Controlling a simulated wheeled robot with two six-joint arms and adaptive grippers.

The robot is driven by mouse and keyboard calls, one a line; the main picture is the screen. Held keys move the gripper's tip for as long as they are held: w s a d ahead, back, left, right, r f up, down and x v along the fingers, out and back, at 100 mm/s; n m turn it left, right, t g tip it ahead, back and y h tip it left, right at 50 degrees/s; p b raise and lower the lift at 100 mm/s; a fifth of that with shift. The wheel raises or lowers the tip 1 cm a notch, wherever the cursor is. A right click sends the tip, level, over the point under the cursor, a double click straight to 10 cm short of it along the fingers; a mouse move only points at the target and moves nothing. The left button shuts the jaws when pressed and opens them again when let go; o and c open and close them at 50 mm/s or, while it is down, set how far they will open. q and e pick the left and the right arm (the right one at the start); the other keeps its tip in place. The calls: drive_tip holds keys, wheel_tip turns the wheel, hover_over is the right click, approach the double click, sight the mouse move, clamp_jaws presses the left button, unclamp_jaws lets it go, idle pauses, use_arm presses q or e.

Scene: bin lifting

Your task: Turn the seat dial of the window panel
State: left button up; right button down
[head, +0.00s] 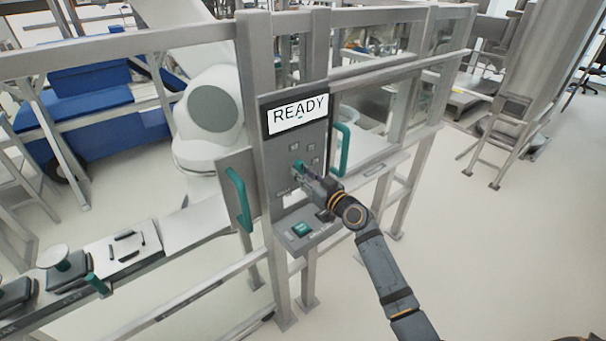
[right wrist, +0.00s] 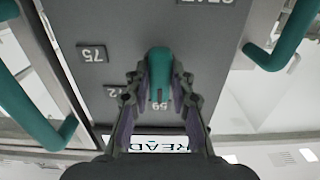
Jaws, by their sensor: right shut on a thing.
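The grey window panel (head: 273,150) stands upright on the metal frame, with a screen reading READY (head: 297,115) at its top. The teal seat dial (head: 297,166) is on the panel face below the screen. My right gripper (head: 303,171) reaches it from the lower right and is shut on it. In the right wrist view the dial (right wrist: 160,68) sits between the two fingers of the gripper (right wrist: 160,88), with small number plates around it. The plate lettering is partly hidden by the fingers. My left gripper is not in view.
Teal handles stick out left (head: 239,198) and right (head: 342,148) of the panel, close to my gripper. A ledge with a green button (head: 301,229) juts out below. A white robot arm (head: 210,115) stands behind the frame. Open floor lies at the right.

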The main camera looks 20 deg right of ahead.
drive_tip(key=shift+f+m, duration=0.1)
drive_tip(key=shift+m, duration=0.2)
drive_tip(key=shift+m+b, duration=0.35)
drive_tip(key=shift+m, duration=1.55)
drive_tip(key=m, duration=0.5)
drive_tip(key=c, duration=1.2)
unclamp_jaws()
drive_tip(key=shift+o, duration=0.2)
